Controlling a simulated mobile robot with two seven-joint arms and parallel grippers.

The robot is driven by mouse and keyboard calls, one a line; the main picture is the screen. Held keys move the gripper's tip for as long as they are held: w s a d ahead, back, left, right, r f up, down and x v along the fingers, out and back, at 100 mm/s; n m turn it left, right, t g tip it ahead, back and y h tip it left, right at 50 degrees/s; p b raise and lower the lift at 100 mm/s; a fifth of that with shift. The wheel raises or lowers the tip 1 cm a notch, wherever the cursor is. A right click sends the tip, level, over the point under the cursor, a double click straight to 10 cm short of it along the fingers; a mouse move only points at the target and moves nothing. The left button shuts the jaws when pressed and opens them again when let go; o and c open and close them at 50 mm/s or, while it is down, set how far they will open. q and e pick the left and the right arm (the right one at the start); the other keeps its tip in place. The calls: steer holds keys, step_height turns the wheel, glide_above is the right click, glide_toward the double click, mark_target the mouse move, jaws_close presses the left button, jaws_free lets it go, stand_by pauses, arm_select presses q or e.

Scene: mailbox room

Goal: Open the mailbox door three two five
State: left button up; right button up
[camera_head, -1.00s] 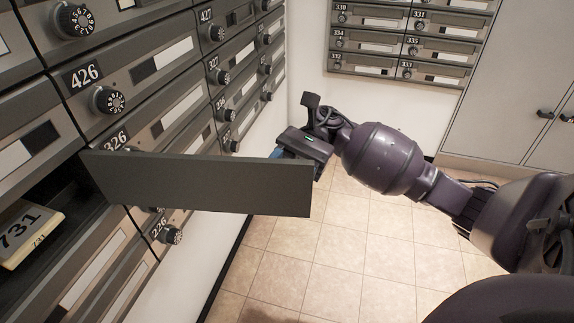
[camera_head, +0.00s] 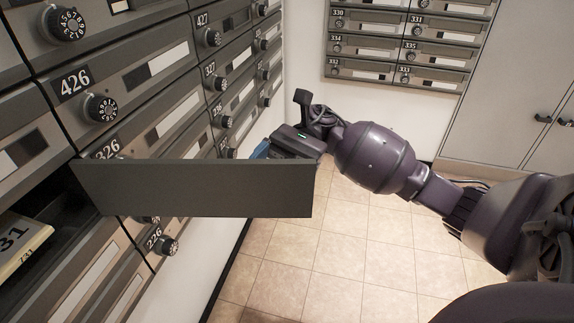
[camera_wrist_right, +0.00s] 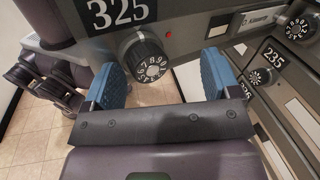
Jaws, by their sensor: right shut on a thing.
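The mailbox door 325 (camera_head: 195,188) stands swung out from the left wall of boxes, its dark plain inner face toward the head camera. Its compartment (camera_head: 55,205) is open behind it, with mail (camera_head: 25,240) inside at the lower left. In the right wrist view the door's front shows the number plate 325 (camera_wrist_right: 118,13) and a round black dial (camera_wrist_right: 148,60). My left gripper is not in view.
Closed boxes such as 426 (camera_head: 100,105) and 226 (camera_head: 163,245) surround the opening, with protruding dials. More boxes (camera_head: 400,45) hang on the far wall. A grey cabinet (camera_head: 520,95) stands at the right. The tiled floor (camera_head: 340,255) is clear.

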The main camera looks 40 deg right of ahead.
steer(key=shift+o, duration=0.6)
steer(key=shift+w+a+f, duration=0.15)
steer(key=shift+w+a, duration=0.05)
steer(key=shift+a, duration=0.1)
steer(key=shift+d, duration=0.1)
steer(key=v, duration=1.1)
steer(key=shift+s, duration=0.15)
